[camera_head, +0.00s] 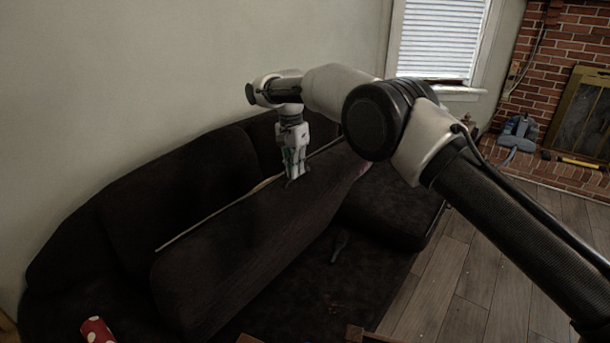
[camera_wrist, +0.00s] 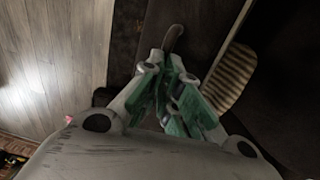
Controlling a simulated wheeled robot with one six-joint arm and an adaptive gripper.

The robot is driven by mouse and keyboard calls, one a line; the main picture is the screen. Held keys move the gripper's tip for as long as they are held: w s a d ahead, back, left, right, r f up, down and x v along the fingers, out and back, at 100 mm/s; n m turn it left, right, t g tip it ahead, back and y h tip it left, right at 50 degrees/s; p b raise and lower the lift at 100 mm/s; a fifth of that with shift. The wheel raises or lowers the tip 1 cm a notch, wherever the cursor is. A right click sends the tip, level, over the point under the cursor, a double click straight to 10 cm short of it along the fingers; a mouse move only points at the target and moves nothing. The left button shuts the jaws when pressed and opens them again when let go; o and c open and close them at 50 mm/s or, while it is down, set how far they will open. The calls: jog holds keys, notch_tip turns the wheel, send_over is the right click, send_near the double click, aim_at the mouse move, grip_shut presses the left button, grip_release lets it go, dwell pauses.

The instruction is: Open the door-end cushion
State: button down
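A dark brown sofa (camera_head: 197,170) runs along the wall in the head view. A long dark cushion (camera_head: 230,260) stands out from its backrest; its top edge lies below my gripper. I cannot tell which end the task calls the door end. My gripper (camera_head: 293,178) points down at this top edge, beside a thin pale strip (camera_head: 200,222). In the wrist view my gripper (camera_wrist: 166,66) has its green-padded fingers drawn together, with nothing seen between them. Whether the tips touch the cushion is hidden.
A small dark object (camera_head: 338,243) lies on the dark surface in front of the cushion. A ribbed tan piece (camera_wrist: 231,76) shows beside my fingers. A red spotted item (camera_head: 97,330) is at the lower left.

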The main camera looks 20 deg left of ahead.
jog(key=shift+a+f, duration=0.75)
jog(key=shift+f, duration=0.25)
jog(key=c, duration=1)
grip_release()
jog(key=shift+w+a+f, duration=0.1)
jog(key=shift+w+f, duration=0.05)
jog(key=shift+w, duration=0.1)
jog(key=shift+c, duration=0.2)
